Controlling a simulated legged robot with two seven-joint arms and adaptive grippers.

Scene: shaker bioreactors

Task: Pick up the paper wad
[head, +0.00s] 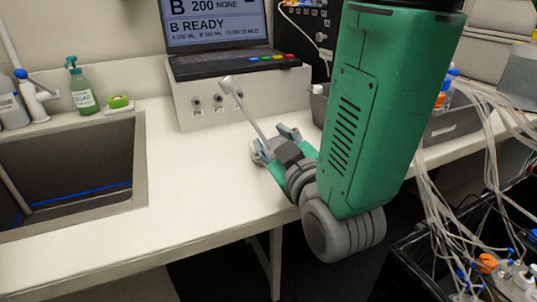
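My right gripper (275,146) is low over the white counter, left of my green forearm, with its fingers pointing away toward the grey box. Its two fingertips stand apart. My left gripper is not in view.
A sink (70,170), green spray bottle (82,90) and sponge (118,102) are left. Tubing (490,130) hangs right. The front counter is clear.

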